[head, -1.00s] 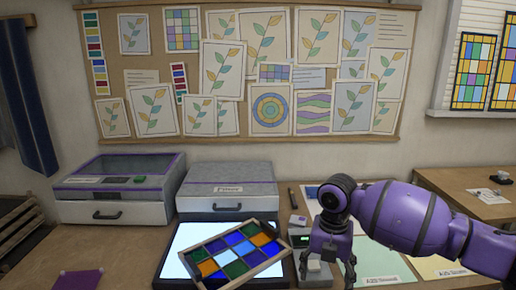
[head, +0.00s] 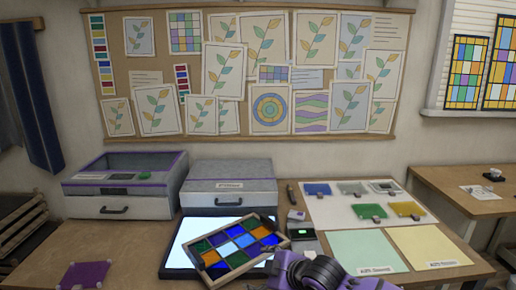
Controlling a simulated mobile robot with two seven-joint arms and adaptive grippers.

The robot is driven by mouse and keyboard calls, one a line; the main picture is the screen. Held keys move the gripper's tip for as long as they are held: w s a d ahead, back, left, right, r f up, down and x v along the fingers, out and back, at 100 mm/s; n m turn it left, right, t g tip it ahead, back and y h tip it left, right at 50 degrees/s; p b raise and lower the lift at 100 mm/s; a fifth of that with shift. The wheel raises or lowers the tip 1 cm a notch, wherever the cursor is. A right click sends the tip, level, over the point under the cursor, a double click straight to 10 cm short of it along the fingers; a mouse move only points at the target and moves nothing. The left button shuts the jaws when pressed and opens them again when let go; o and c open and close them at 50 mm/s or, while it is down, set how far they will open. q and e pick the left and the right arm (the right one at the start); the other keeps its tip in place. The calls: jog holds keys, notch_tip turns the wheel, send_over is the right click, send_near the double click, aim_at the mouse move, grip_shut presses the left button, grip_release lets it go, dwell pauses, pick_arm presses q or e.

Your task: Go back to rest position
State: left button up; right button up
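My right arm (head: 325,274) shows only as a purple and black wrist part at the bottom edge, right of centre, in front of the light pad. The fingers of my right gripper are out of the frame. My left gripper and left arm are not in view. A wooden-framed panel of coloured glass squares (head: 238,245) lies tilted on the lit light pad (head: 194,236), with its right end by a small device with a green display (head: 302,236).
A white mat (head: 330,211) with several coloured glass pieces lies right of the device. Green (head: 366,252) and yellow (head: 425,246) sheets lie in front of it. A purple piece (head: 84,275) lies front left. A side table (head: 470,205) stands right.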

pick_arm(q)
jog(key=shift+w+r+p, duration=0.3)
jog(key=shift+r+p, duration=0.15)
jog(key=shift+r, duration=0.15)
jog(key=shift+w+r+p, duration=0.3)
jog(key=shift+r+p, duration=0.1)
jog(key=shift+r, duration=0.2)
pick_arm(e)
jog(key=s+d+f+m+h, duration=0.2)
jog(key=s+d+f+m, duration=0.3)
jog(key=s, duration=0.8)
jog(key=s+d+f+m+h, duration=0.2)
jog(key=s+d+f+m, duration=0.4)
jog(key=s+f, duration=0.4)
jog(key=s+d+f+m+h, duration=0.2)
jog(key=s+d+f+m, duration=0.3)
jog(key=s, duration=1.2)
notch_tip(320, 180, down, 3)
jog(key=shift+d+f+m, duration=0.2)
jog(key=shift+d+m, duration=0.2)
jog(key=shift+d, duration=0.65)
